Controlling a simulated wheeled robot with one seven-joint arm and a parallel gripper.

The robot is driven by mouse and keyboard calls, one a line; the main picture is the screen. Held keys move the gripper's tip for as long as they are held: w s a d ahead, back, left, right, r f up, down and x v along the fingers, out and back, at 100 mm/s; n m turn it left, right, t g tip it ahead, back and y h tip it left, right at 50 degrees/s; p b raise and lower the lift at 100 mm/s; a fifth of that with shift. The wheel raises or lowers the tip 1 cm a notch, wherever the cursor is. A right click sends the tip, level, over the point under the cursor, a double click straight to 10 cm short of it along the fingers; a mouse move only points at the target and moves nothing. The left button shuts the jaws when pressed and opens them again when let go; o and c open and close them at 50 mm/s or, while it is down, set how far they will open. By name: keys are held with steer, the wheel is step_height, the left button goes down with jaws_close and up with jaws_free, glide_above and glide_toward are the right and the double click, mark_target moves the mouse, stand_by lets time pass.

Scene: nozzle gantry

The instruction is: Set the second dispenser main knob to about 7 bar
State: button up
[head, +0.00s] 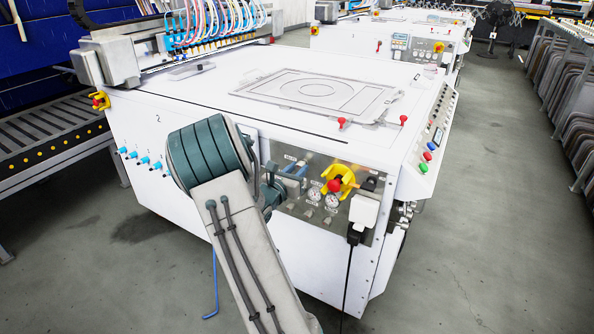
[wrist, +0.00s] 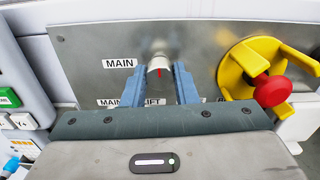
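The main knob (wrist: 160,68) is a silvery round knob with a red mark, on a grey metal panel (wrist: 90,40), beside a MAIN label. The red mark points roughly up in the wrist view. My gripper (wrist: 160,80) has its two blue fingers on either side of the knob, very close to it; whether they press on it I cannot tell. In the head view my gripper (head: 272,190) reaches the left part of the panel, and my arm hides the knob. Two small round gauges (head: 332,200) are on the panel; their needles are too small to read.
A yellow bracket with a red knob (wrist: 270,88) sticks out close right of my gripper. The white machine (head: 200,110) bears a 2. A black cable (head: 347,275) hangs below the panel. Open floor (head: 470,250) lies right.

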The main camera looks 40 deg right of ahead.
steer(key=shift+f+m+b, duration=0.15)
steer(key=shift+m+b, duration=0.15)
steer(key=shift+b, duration=0.25)
steer(key=m+b, duration=0.9)
steer(key=b, duration=0.5)
steer(key=shift+m+b, duration=0.3)
steer(key=shift+m, duration=0.1)
steer(key=o, duration=1)
steer(key=p+v, duration=0.2)
steer(key=v, duration=1.1)
steer(key=shift+a+p, duration=0.3)
steer(key=shift+a, duration=0.1)
